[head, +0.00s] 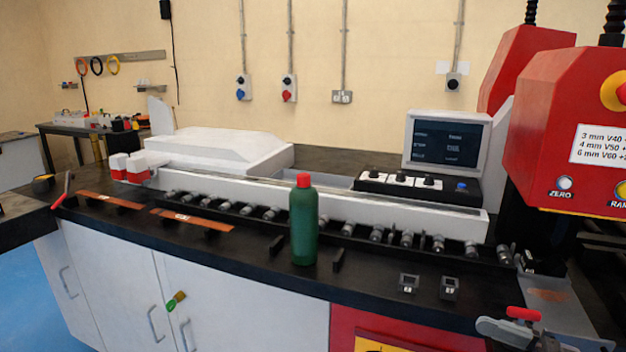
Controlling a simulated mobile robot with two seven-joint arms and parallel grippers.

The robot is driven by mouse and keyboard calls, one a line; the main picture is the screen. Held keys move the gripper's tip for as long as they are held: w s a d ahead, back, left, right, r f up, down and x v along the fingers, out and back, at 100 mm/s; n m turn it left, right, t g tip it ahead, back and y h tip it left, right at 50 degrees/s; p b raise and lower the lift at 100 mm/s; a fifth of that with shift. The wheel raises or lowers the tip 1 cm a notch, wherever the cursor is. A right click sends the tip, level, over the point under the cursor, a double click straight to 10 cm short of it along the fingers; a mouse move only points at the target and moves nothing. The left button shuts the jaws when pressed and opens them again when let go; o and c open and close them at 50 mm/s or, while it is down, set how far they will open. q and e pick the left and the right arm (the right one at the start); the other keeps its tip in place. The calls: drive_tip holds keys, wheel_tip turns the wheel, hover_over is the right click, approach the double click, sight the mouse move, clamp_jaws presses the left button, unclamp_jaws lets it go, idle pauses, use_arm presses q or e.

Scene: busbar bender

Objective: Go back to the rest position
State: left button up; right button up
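Neither of my grippers shows in the head view, so I cannot see whether they are open or hold anything. A long black-topped bench with a busbar bending machine (565,135) at its right end fills the view. A green bottle with a red cap (304,222) stands upright near the bench's front edge. Two flat copper bars (190,219) (108,200) lie on supports at the left.
A row of rollers (378,234) runs along the bench. A screen (446,138) stands behind a control box (418,187). A grey clamp with a red handle (508,330) is at the lower right. White cupboards (245,300) form the front. Blue floor (58,270) shows at left.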

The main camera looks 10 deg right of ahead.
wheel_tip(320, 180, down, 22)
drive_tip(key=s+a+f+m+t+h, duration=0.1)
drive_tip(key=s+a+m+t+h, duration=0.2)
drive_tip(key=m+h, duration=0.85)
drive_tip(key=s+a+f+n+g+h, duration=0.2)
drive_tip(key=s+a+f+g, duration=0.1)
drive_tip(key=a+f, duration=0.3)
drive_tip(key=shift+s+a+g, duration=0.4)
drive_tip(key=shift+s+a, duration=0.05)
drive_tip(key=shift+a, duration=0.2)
